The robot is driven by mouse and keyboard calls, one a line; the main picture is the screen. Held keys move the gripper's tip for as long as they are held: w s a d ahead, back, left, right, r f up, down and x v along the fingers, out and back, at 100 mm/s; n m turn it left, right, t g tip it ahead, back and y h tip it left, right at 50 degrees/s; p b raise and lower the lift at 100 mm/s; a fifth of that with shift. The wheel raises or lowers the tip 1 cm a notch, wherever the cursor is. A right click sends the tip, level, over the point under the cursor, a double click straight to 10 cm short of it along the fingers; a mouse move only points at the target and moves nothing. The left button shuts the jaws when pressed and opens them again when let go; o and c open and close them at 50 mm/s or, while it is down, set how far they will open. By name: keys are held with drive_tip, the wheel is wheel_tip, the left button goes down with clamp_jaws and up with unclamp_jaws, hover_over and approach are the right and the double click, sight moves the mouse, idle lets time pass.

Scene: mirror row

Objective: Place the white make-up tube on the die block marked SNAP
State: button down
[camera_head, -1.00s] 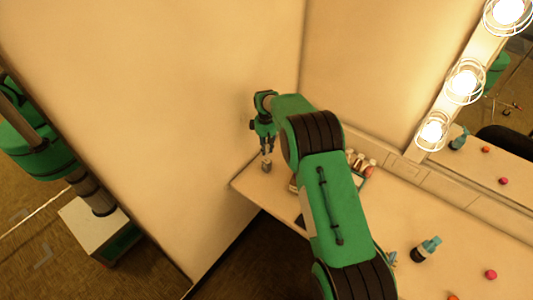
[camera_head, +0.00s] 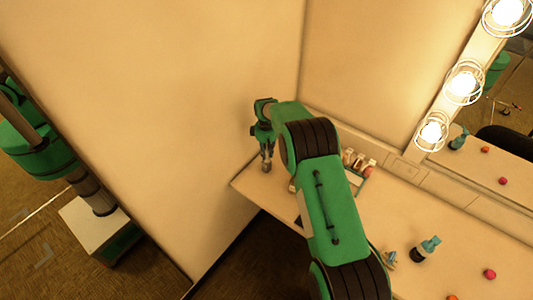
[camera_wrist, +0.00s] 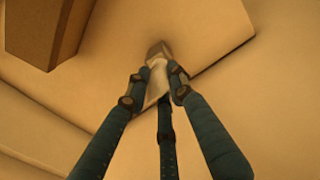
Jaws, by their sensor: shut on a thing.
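My gripper (camera_wrist: 154,84) is shut on a pale tube (camera_wrist: 156,64), which points away from my wrist, its greyish end just beyond the fingertips. In the head view my gripper (camera_head: 266,158) is over the far left corner of the table, close to the wall, with the tube mostly hidden by the fingers. I cannot tell whether the tube's end touches the surface. A brown block (camera_wrist: 45,28) stands at the upper left of the wrist view, apart from the tube. No SNAP marking is readable in either view.
The table (camera_head: 380,212) runs to the lower right, its left edge close by my gripper. Several small cosmetics (camera_head: 359,161) stand behind my arm. A lit mirror (camera_head: 480,130) stands behind.

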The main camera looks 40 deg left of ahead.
drive_tip(key=shift+f, duration=0.1)
drive_tip(key=c, duration=1.5)
unclamp_jaws()
drive_tip(key=shift+s+r+b, duration=0.1)
drive_tip(key=shift+r+b, duration=0.45)
drive_tip(key=shift+r, duration=5.6)
